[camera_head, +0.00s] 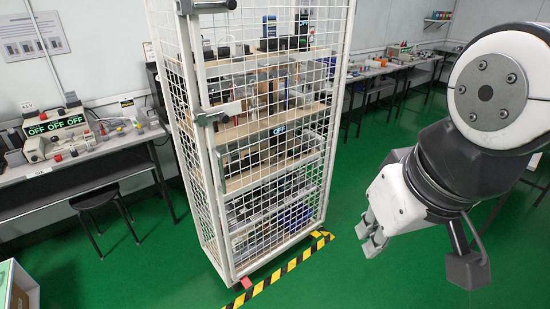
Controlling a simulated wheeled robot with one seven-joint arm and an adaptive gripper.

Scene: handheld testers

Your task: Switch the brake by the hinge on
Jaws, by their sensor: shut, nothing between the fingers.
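A tall white wire-mesh cage (222,200) with shelves stands in the middle of the view. A red brake pedal (246,283) shows at its near bottom corner, below the post that carries the latch handle (222,112). Which of the two is by the hinge I cannot tell, nor whether either is on or off. My gripper (369,238) hangs at the right, pointing down and left, shut and empty. It is apart from the cage and well above and right of the near pedal.
Black-yellow floor tape (278,272) runs along the cage's right side. A bench (100,145) with testers reading OFF and a black stool (95,199) stand at the left. More benches line the right back wall. Green floor (380,285) is clear at the front right.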

